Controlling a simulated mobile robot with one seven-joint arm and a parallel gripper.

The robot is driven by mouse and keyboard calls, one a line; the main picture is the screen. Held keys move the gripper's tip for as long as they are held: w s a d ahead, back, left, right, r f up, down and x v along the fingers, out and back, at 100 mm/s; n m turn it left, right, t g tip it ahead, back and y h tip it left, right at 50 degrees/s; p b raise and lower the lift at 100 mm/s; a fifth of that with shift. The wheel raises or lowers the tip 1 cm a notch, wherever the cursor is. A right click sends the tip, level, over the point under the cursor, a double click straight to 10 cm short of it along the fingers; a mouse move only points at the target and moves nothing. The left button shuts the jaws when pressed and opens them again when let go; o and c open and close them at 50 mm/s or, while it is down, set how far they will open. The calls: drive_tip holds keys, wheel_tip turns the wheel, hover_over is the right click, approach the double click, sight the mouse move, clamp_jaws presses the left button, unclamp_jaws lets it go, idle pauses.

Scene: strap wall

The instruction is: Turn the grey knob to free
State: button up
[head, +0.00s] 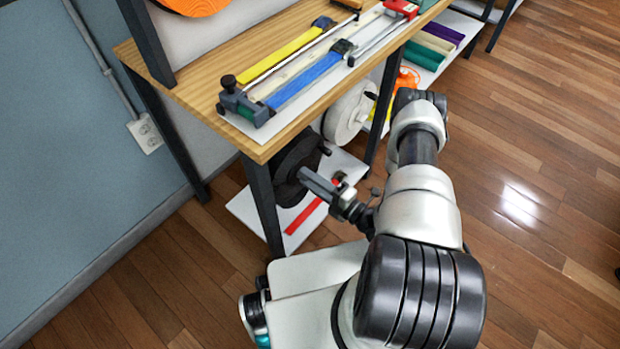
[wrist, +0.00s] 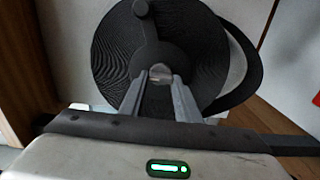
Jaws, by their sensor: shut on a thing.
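A dark reel (head: 290,165) hangs under the wooden bench top and fills the upper wrist view (wrist: 110,60), its face toward my gripper. A small round grey knob (wrist: 160,73) is at the reel's hub. My gripper (wrist: 160,78) is shut on this knob, with one finger on each side. In the head view my gripper (head: 303,174) reaches in to the reel's face, and the knob is hidden there. A dark handle peg (wrist: 141,8) stands on the reel's face near its top edge. I cannot read any marking for the knob's position.
A loose dark strap (wrist: 255,65) curves off the reel's right side. A white reel (head: 348,112) hangs beside it. The bench top (head: 205,93) above carries yellow (head: 285,52) and blue (head: 308,80) straps. A red strip (head: 304,215) lies on the low white shelf (head: 243,207).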

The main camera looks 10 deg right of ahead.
idle(0.4)
drive_tip(key=o, duration=1)
drive_tip(key=shift+o, duration=0.2)
drive_tip(key=p+v, duration=0.1)
drive_tip(key=v, duration=1.1)
